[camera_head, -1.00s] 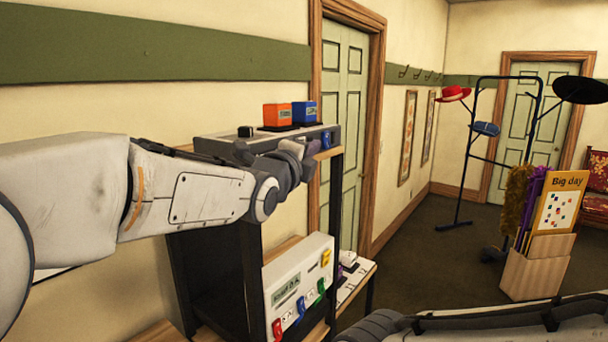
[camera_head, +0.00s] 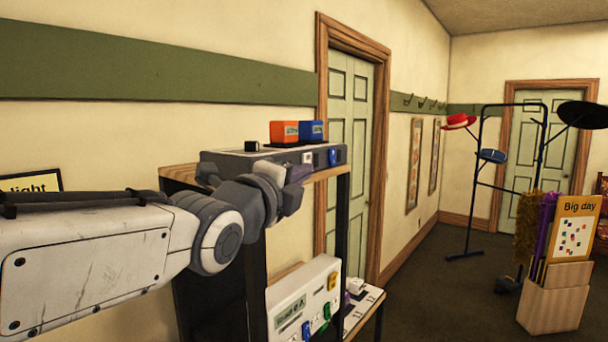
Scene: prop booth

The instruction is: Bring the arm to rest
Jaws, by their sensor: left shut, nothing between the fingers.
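My left arm comes in from the left, and its gripper (camera_head: 294,188) is at the front of the upper shelf, before a grey box. The fingers are small and partly hidden by the wrist; the gripper is shut and holds nothing. My right gripper is not in view.
The grey box (camera_head: 250,163) on the shelf bears an orange block (camera_head: 284,132) and a blue block (camera_head: 312,130). A white panel box (camera_head: 300,296) with coloured tabs stands below. A hat stand (camera_head: 479,190) and a cardboard holder (camera_head: 552,297) stand right.

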